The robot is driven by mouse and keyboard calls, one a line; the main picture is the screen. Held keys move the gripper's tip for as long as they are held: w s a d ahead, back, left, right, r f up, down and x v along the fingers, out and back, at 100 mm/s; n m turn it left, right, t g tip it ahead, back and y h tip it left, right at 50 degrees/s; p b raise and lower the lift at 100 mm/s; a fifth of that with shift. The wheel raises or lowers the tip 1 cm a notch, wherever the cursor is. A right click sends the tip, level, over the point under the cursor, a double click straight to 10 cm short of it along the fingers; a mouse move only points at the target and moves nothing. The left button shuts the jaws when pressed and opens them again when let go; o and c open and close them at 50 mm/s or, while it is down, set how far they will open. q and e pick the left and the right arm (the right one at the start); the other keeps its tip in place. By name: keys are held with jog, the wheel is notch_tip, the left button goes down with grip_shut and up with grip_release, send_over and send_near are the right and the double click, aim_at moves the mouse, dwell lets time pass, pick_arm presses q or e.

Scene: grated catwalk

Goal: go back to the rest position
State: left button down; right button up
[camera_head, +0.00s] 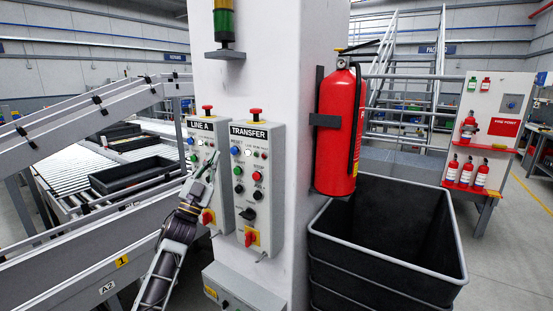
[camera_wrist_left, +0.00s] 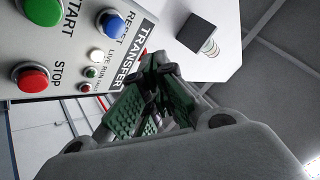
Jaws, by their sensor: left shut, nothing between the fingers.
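My left gripper (camera_head: 212,160) is raised in front of the column, its fingertips pointing up over the right part of the LINE A panel (camera_head: 203,150). It is shut and empty. The TRANSFER panel (camera_head: 258,170) is just to its right, with a red mushroom button on top and a red-and-yellow switch low down. In the left wrist view, the shut fingers (camera_wrist_left: 150,85) are beside the edge of the TRANSFER panel (camera_wrist_left: 75,50). I cannot tell whether they touch it. My right gripper is not in view.
The white column (camera_head: 270,70) carries a fire extinguisher (camera_head: 340,130) on its right side. A black bin (camera_head: 385,235) stands below it. A roller conveyor (camera_head: 85,175) with black trays is at left. A grey box (camera_head: 240,290) sits low on the column. Open floor shows at far right.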

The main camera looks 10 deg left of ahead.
pick_arm(q)
jog(key=w+a+f+n+g+y, duration=0.1)
jog(key=w+f+n+g+y, duration=0.2)
jog(key=f, duration=1.3)
jog(key=w+a+f+n+g+y, duration=0.1)
jog(key=w+f+n+g+y, duration=0.15)
jog(key=f, duration=1.35)
jog(key=s+d+f+n+g+y, duration=0.1)
jog(key=s+f+g, duration=0.3)
jog(key=f, duration=1.2)
jog(key=s+f+n+g+y, duration=0.1)
jog(key=s+f+g, duration=0.35)
jog(key=f, duration=1.15)
jog(key=s+d+f+g, duration=0.2)
jog(key=s+f+g, duration=0.3)
jog(key=s+f, duration=2)
jog(key=s+f+g, duration=0.2)
jog(key=s+f, duration=0.3)
jog(key=s, duration=1)
jog(key=s+d+f+g, duration=0.1)
jog(key=s+f+g, duration=0.2)
jog(key=s, duration=1.3)
notch_tip(320, 180, down, 2)
jog(key=shift+s+n+g, duration=0.25)
jog(key=shift+n+g, duration=0.05)
jog(key=shift+n, duration=0.05)
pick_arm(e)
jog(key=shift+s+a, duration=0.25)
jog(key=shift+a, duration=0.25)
